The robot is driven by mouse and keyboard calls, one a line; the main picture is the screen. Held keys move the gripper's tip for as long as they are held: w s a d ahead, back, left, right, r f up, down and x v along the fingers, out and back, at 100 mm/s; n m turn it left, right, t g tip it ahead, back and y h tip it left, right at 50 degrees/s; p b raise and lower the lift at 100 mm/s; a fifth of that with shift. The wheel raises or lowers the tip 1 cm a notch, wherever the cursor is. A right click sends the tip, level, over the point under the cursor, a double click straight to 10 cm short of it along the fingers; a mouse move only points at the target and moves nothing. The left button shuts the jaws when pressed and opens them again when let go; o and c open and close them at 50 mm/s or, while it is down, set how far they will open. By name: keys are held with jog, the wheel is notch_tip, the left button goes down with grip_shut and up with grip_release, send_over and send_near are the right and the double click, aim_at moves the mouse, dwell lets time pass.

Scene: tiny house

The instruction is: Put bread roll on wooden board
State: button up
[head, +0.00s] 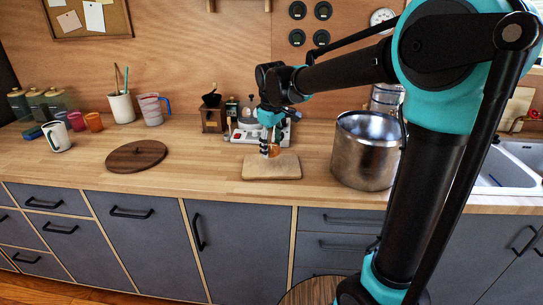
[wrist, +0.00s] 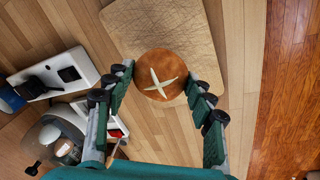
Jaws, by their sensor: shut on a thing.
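The bread roll (wrist: 160,74) is round and brown with a pale cross on top. My gripper (wrist: 162,82) is shut on it, one finger on each side. In the head view the roll (head: 275,150) is a small orange-brown patch at my gripper (head: 270,150), partly hidden by the fingers. The light rectangular wooden board (head: 271,172) lies on the counter by the roll. In the wrist view the roll overlaps the edge of the board (wrist: 178,30). I cannot tell whether the roll touches the board.
A large metal pot (head: 365,155) stands right of the board. A dark round wooden lid or board (head: 136,156) lies to the left. A white machine (head: 250,128) and a grinder (head: 213,118) stand behind. The counter between the round piece and the light board is clear.

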aim_at(272, 155)
jog(key=shift+f, duration=2)
jog(key=o, duration=1.1)
jog(key=shift+f, duration=0.1)
jog(key=shift+o, duration=0.2)
jog(key=r, duration=0.4)
jog(key=s+r, duration=0.1)
jog(key=r, duration=0.3)
jog(key=s+r, duration=0.1)
jog(key=r, duration=0.3)
